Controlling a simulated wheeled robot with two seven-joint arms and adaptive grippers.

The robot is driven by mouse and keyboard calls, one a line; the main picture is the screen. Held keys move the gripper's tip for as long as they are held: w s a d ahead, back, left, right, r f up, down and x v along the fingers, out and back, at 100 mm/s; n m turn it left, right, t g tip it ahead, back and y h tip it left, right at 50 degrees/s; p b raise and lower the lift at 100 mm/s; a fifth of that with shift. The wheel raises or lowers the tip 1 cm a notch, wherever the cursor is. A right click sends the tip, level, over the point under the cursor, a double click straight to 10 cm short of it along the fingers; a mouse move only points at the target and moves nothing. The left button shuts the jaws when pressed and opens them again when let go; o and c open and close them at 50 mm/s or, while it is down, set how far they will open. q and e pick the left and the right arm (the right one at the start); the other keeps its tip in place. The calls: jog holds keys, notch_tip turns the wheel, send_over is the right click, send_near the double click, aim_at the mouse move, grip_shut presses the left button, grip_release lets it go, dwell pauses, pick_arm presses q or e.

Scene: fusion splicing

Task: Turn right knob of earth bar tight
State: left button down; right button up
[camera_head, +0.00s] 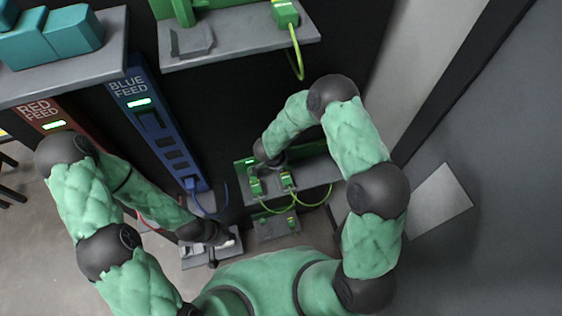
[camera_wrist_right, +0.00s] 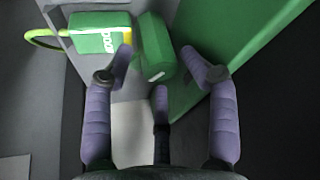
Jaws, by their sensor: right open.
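The earth bar, with a green back panel (camera_wrist_right: 250,45), stands on a grey shelf in the head view. Two green connectors (camera_head: 288,180) with yellow-green cables sit at its front. In the right wrist view, a rounded green knob (camera_wrist_right: 160,62) lies between the fingers of my right gripper (camera_wrist_right: 157,58). That gripper is open, with its fingertips on both sides of the knob; I cannot tell whether they touch it. In the head view, my right gripper (camera_head: 268,160) is small and dark at the bar. My left gripper (camera_head: 222,240) is low at a grey device; its fingers are unclear.
A green block with a yellow label (camera_wrist_right: 100,35) and a cable sits beside the knob. The blue feed panel (camera_head: 160,125) and red feed panel (camera_head: 52,122) stand to the left. An upper grey shelf (camera_head: 235,45) overhangs. A lower shelf (camera_head: 277,226) holds small green parts.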

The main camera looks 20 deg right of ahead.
jog(key=shift+w+r, duration=0.1)
jog(key=shift+r, duration=0.05)
jog(key=v, duration=0.7)
jog(key=shift+s+r, duration=0.25)
jog(key=shift+r, duration=0.05)
jog(key=shift+a, duration=0.15)
